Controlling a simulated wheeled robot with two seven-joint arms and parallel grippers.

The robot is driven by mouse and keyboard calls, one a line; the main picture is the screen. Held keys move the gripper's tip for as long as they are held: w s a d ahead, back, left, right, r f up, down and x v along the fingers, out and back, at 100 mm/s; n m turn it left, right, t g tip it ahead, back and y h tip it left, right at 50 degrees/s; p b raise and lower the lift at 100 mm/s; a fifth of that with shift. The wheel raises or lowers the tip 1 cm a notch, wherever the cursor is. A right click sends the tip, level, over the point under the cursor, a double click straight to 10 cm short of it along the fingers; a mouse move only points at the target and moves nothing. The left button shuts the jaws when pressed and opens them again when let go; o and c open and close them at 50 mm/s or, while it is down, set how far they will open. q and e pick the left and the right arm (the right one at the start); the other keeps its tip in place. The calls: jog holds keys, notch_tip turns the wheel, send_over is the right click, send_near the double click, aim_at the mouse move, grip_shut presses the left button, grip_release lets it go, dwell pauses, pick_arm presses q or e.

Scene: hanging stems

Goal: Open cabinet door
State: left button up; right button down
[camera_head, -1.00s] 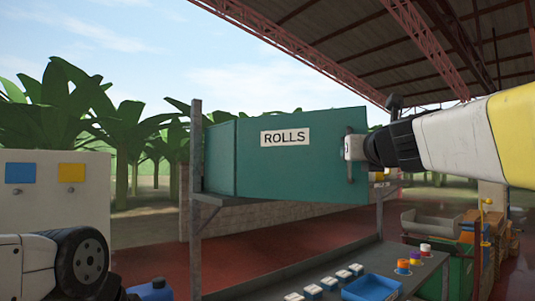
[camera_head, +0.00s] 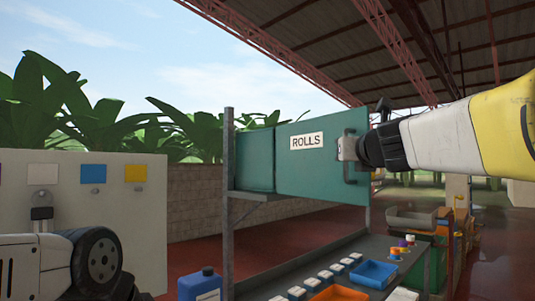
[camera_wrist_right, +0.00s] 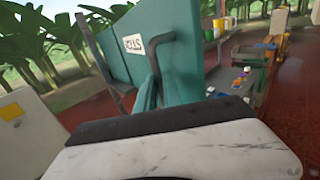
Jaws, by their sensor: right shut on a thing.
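The teal cabinet (camera_head: 255,160) stands on a grey metal frame in the middle of the head view. Its door (camera_head: 310,178) carries a white ROLLS label and faces me at an angle. The dark bar handle (camera_head: 347,178) is at the door's right edge; its bent bar also shows in the wrist view (camera_wrist_right: 154,58). My right gripper (camera_head: 346,150) is shut on the handle, reaching in from the right. The fingers' contact is partly hidden. My left arm shows at the lower left of the head view, with its gripper out of sight.
Below the cabinet, a bench (camera_head: 392,268) holds small boxes, a blue tray (camera_head: 371,273) and an orange tray (camera_head: 338,294). A blue jug (camera_head: 200,284) stands at its left. A pale panel (camera_head: 130,230) with coloured squares is at the left.

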jog(key=shift+a, duration=0.4)
jog(key=shift+w+f, duration=0.1)
jog(key=c, duration=1.5)
grip_release()
jog(key=shift+w, duration=0.2)
jog(key=shift+s+d, duration=0.1)
jog(key=shift+s+d, duration=0.1)
jog(key=shift+s, duration=0.05)
